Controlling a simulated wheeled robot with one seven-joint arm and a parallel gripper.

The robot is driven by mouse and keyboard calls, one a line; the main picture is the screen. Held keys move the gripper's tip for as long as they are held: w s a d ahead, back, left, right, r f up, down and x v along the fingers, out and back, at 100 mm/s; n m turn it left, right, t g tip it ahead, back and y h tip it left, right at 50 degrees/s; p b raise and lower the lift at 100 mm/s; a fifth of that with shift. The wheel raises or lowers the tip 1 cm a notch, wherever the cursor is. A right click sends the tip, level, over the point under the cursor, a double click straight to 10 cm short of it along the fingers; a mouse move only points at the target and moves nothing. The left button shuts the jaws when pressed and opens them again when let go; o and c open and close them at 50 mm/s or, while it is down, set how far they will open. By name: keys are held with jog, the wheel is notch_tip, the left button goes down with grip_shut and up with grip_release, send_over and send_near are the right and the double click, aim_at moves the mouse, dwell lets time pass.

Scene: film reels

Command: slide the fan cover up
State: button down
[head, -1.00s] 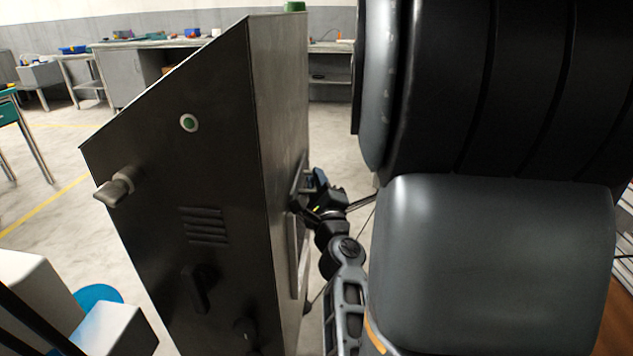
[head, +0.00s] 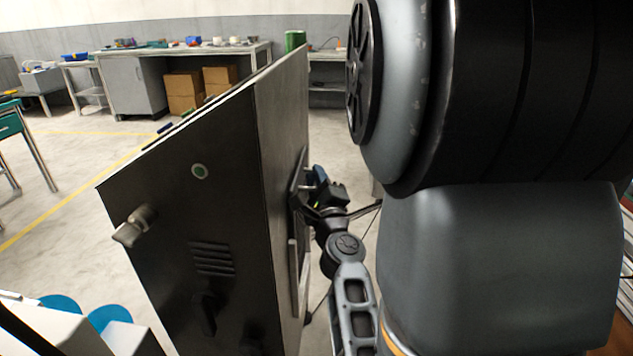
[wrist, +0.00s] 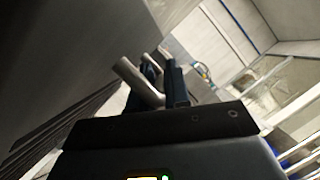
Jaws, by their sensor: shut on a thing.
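A dark metal cabinet (head: 190,230) stands left of centre in the head view. The fan cover (head: 299,182) looks like a thin dark plate on its narrow right side, seen almost edge-on. My gripper (head: 316,186) is at that plate, right of the cabinet, and is shut on its handle. In the wrist view, a grey round bar, the handle (wrist: 138,80), lies beside the dark finger of my gripper (wrist: 160,85). The fan opening and most of the cover's face are hidden by the viewing angle.
The cabinet's front carries a green button (head: 200,171), a grey knob (head: 132,226) and vent slots (head: 213,259). A pale upright strip (head: 293,275) runs below the cover. Workbenches (head: 200,58) stand far behind, with open floor between.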

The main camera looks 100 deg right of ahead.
jog(key=shift+r+p, duration=2.25)
jog(key=shift+r, duration=1.05)
jog(key=c, duration=1.5)
grip_release()
jog(key=shift+o, duration=0.3)
jog(key=shift+w, duration=0.1)
jog(key=shift+a+f, duration=0.2)
jog(key=b+v, duration=0.5)
jog(key=v, duration=0.2)
jog(key=shift+a, duration=0.2)
